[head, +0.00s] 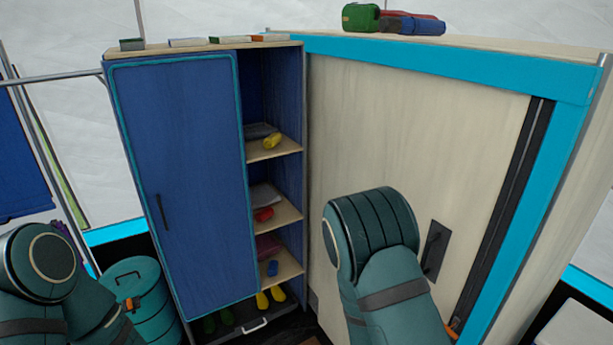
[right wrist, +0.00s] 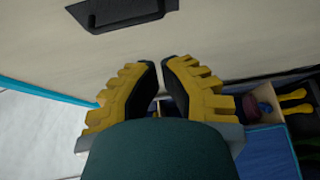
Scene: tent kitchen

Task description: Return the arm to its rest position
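In the right wrist view my right gripper (right wrist: 160,64) shows its yellow, ridged fingers with black pads. The fingertips are almost together, with only a narrow gap, and nothing is held between them. The gripper is in front of a pale panel with a dark handle (right wrist: 122,12). In the head view my right arm (head: 375,240) rises from the bottom in front of this panel, partly beside its handle (head: 435,248). My left arm (head: 45,265) is at the lower left. I cannot make out either gripper in the head view; the left one is out of view.
A blue cabinet (head: 185,190) with open side shelves (head: 280,152) stands left of the pale-panelled unit (head: 400,120) with cyan trim. A teal drum (head: 150,295) is near my left arm. Coloured rolls (head: 410,24) lie on top. A low drawer (head: 235,325) holds boots.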

